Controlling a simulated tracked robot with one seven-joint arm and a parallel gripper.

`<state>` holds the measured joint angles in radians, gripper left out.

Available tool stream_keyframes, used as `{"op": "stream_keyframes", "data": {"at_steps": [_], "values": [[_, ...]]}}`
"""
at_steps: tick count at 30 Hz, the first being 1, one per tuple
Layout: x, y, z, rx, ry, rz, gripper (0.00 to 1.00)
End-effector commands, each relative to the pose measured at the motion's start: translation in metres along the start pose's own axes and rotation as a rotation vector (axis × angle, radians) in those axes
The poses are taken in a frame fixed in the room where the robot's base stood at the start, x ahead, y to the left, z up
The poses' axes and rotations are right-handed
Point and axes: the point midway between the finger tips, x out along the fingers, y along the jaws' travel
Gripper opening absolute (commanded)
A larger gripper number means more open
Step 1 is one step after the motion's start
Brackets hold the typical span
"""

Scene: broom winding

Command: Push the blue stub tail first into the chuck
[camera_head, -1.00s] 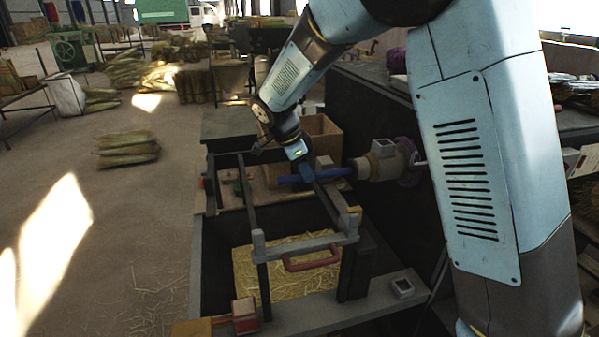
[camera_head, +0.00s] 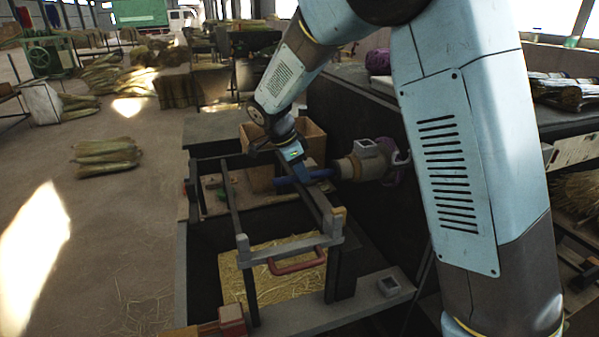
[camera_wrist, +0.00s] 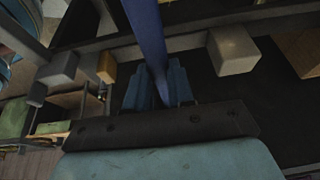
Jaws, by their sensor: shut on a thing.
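The blue stub (camera_head: 321,174) lies about level, crosswise in my gripper (camera_head: 298,176). My gripper is shut on it, above the dark frame. A short length sticks out left of the fingers, and the right length reaches the mouth of the pale round chuck (camera_head: 350,168). I cannot tell how deep the stub's end sits inside, or which end is its tail. In the wrist view the blue stub (camera_wrist: 148,35) runs from between the fingers (camera_wrist: 157,85) out past the top edge. I cannot make out the chuck's mouth there.
A dark upright panel (camera_head: 340,115) stands behind the chuck. Dark rails and a red handle (camera_head: 298,264) lie in front, over a straw-filled bin (camera_head: 272,290). A cardboard box (camera_head: 312,140) stands just behind my gripper. The floor at left is mostly clear, with a straw bundle (camera_head: 106,155).

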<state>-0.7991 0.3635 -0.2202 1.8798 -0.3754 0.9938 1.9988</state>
Motion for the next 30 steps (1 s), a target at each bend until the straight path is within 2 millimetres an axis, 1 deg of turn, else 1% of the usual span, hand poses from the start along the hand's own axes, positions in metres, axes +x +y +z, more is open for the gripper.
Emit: {"op": "stream_keyframes", "data": {"at_steps": [5,6,12,15,21,24,26,30], "values": [[0.0,0.0,0.0,0.0,0.0,0.0,0.0],[0.0,0.0,0.0,0.0,0.0,0.0,0.26],[0.0,0.0,0.0,0.0,0.0,0.0,0.45],[0.0,0.0,0.0,0.0,0.0,0.0,0.52],[0.0,0.0,0.0,0.0,0.0,0.0,0.52],[-0.003,0.0,0.0,0.0,0.0,-0.001,0.52],[-0.008,0.0,0.0,0.0,-0.001,-0.002,0.52],[-0.028,-0.001,0.0,0.001,-0.001,-0.003,0.52]]}}
